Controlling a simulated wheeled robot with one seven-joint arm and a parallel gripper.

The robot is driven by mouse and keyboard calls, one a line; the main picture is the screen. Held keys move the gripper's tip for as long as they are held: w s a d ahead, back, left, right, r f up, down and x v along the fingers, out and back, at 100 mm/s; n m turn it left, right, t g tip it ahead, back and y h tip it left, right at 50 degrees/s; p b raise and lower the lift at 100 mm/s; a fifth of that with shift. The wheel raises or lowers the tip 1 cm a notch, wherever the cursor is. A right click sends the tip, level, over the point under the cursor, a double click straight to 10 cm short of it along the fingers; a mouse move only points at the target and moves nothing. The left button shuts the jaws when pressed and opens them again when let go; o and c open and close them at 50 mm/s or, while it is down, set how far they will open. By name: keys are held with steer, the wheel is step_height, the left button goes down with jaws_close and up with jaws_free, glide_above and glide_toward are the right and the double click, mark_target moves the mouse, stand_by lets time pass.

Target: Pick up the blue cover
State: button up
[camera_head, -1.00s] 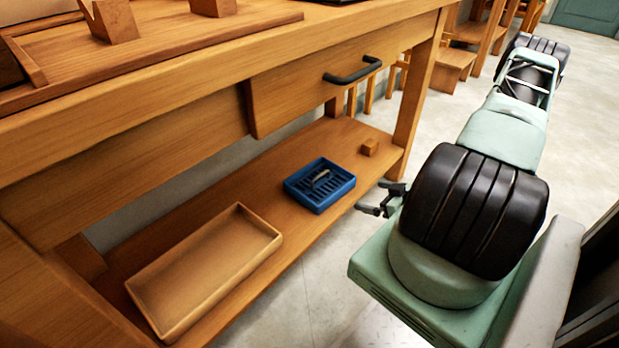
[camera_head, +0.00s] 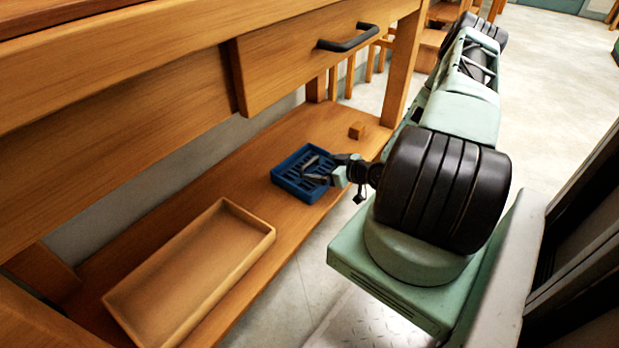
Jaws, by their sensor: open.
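The blue cover (camera_head: 287,182) is a shallow, slotted, tray-like piece with a raised rim. It lies on the lower shelf of the wooden bench in the head view. A small dark grey handle-like part lies across its middle, partly hidden by my fingers. My gripper (camera_head: 317,171) is open, its dark fingers over the right part of the blue cover near the handle. I cannot tell from this view whether the fingers touch it.
An empty wooden tray (camera_head: 262,250) lies on the shelf (camera_head: 175,228) to the left. A drawer with a black handle (camera_head: 347,38) hangs above. Floor is clear in front.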

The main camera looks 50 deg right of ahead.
mark_target(310, 164)
steer(key=b+x, duration=0.4)
steer(key=x, duration=0.2)
steer(key=shift+d+f, duration=0.1)
steer(key=shift+w, duration=0.2)
steer(key=c, duration=1)
